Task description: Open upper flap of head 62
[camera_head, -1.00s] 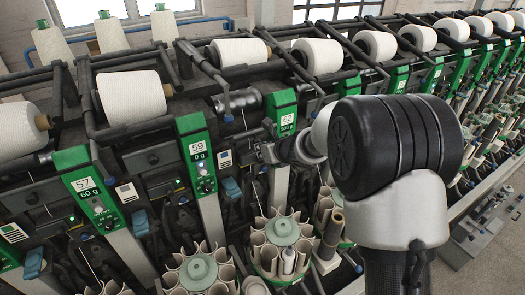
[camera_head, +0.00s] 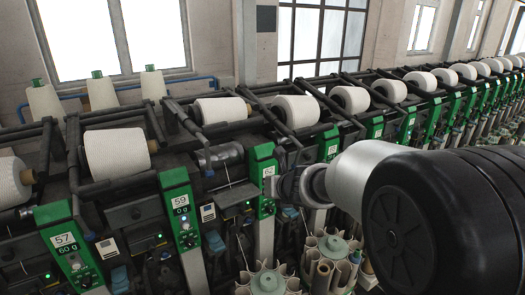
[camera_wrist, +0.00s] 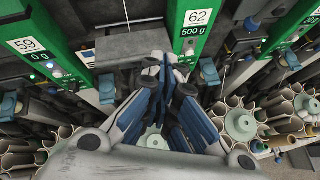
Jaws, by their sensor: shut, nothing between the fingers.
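The green panel of head 62 (camera_wrist: 194,35) carries the labels "62" and "500 g" at the top of the wrist view. It also stands in the middle of the head view (camera_head: 263,168). A dark grey flap-like block (camera_wrist: 125,47) sits between panels 59 and 62 in the wrist view, apparently closed. I cannot tell for sure that it is the upper flap.
Panel 59 (camera_head: 181,208) and panel 57 (camera_head: 68,250) stand to the left. White yarn cones (camera_head: 117,153) lie along the top. Round magazines with tubes (camera_wrist: 284,115) stand below on both sides of my gripper. More heads run away to the right.

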